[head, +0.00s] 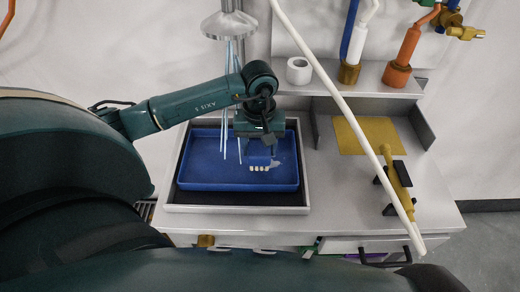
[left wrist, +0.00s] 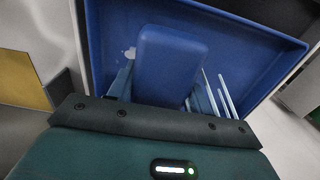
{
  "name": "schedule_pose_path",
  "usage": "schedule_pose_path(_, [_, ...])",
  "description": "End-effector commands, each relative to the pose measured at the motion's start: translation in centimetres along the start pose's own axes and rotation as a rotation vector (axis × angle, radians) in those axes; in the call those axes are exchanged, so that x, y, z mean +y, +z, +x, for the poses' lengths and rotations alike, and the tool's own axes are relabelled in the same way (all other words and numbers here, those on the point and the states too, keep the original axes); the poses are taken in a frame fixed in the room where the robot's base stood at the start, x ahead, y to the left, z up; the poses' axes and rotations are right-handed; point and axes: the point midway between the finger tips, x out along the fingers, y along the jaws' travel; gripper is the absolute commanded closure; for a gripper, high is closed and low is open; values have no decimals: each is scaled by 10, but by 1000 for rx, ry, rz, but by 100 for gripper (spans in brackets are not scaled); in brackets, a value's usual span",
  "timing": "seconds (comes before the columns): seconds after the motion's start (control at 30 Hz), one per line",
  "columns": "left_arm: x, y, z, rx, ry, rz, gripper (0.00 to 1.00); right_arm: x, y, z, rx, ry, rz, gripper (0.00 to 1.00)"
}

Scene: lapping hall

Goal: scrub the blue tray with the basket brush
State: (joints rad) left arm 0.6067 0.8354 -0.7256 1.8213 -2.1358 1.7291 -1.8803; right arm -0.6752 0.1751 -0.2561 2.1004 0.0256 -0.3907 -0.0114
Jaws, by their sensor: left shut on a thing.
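The blue tray (head: 210,160) lies flat inside a pale-rimmed basin (head: 235,209). My left gripper (head: 262,139) points down over the right half of the tray and is shut on the blue brush (head: 258,158). Its pale bristle tufts face the tray floor; I cannot tell whether they touch it. A whitish smear shows on the tray beside the brush. In the left wrist view the brush's blue block (left wrist: 170,62) hides part of the tray (left wrist: 255,45), and a white spot shows beside it. My right gripper is not in view.
Thin pale streams fall from a round metal head (head: 228,24) into the tray, left of my gripper. A long white rod (head: 345,105) slants across the right side. A yellow sheet (head: 358,135) and a yellow tool (head: 398,183) on black holders are at the right. A white roll (head: 299,71) stands on the shelf.

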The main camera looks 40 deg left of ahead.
Motion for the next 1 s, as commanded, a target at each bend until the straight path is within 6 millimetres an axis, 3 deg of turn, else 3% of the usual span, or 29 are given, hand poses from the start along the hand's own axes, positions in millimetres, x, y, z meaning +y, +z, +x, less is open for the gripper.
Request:
schedule_pose_path(0.37, [-3, -2, -34, 1, -1, -14, 72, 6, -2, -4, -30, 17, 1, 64])
schedule_pose_path(1.0, [-3, -3, -35, 0, 0, -17, 72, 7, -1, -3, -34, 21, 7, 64])
